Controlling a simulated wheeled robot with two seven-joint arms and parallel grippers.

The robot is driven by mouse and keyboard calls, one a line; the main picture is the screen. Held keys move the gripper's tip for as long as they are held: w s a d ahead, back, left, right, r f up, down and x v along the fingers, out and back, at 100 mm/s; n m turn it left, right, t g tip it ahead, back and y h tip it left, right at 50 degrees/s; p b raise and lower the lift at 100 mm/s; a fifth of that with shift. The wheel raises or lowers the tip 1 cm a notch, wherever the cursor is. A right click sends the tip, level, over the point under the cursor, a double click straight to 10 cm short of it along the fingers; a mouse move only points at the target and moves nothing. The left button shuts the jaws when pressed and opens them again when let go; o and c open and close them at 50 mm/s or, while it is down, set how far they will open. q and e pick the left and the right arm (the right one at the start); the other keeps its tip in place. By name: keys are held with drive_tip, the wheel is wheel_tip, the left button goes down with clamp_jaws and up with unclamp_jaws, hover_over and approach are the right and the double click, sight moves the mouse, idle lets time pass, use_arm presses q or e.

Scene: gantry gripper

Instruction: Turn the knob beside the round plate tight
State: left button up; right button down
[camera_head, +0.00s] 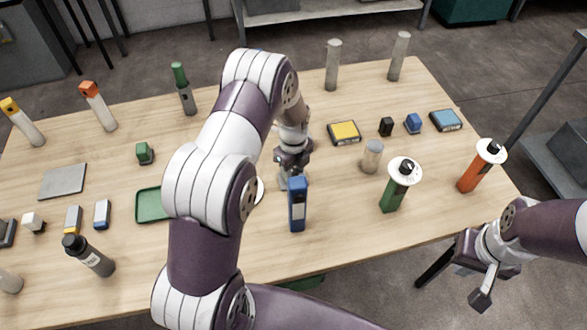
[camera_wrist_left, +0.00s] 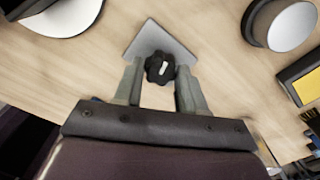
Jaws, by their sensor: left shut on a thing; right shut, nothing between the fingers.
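The knob (camera_wrist_left: 160,68) is black and lobed with a white mark on top, and sits over a small grey plate (camera_wrist_left: 155,38) in the left wrist view. My left gripper (camera_wrist_left: 158,75) is shut on the knob, one finger on each side. In the head view my left gripper (camera_head: 287,180) is low over the table, and the knob is hidden there. My right gripper (camera_head: 478,280) is shut and empty, off the table's front right.
A blue bottle (camera_head: 297,207) stands close in front of my left gripper. A grey jar (camera_head: 372,157) and a yellow box (camera_head: 344,132) are to the right. A green bottle (camera_head: 398,186) and an orange bottle (camera_head: 480,167) stand further right. A green tray (camera_head: 152,205) is left.

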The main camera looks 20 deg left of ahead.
sight(293, 172)
use_arm(q)
drive_tip(key=shift+r+m, duration=0.1)
drive_tip(key=shift+m, duration=1.8)
drive_tip(key=o, duration=1)
drive_tip(key=shift+o, duration=0.2)
wheel_tip(293, 172, up, 13)
drive_tip(key=b, duration=0.2)
drive_tip(key=shift+f, duration=0.2)
